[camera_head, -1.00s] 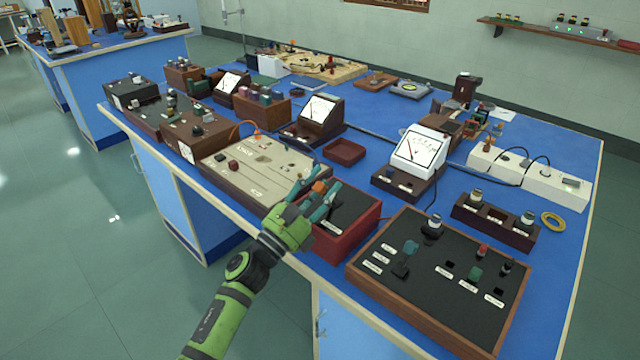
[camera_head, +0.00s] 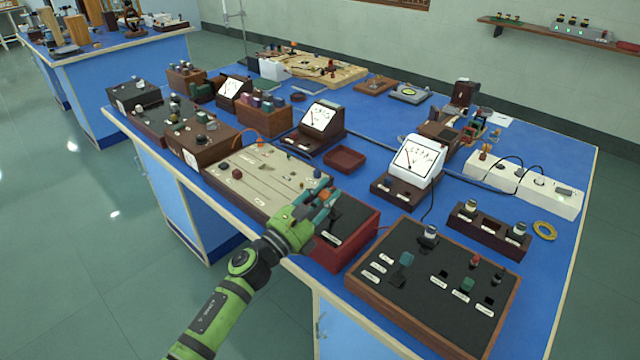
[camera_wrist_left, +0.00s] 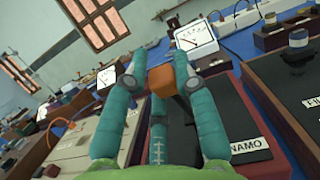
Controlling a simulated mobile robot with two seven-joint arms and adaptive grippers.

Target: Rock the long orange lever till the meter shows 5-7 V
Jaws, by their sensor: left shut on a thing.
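The orange lever (camera_head: 324,196) stands on the dark-topped red dynamo box (camera_head: 352,222); its orange end also shows in the left wrist view (camera_wrist_left: 161,81). My left gripper (camera_head: 326,200) is shut on the orange end, with its teal fingers around it. A white meter (camera_head: 417,157) stands on a dark base behind and to the right of the box. It also shows in the left wrist view (camera_wrist_left: 194,36). Its reading is too small to tell. My right gripper is not in view.
A wood-framed black panel (camera_head: 435,285) with knobs lies right of the dynamo box. A beige board (camera_head: 262,178) with slots lies to its left. A small red-brown tray (camera_head: 345,159) and another meter (camera_head: 319,117) stand behind. Blue tabletop is bare around the tray.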

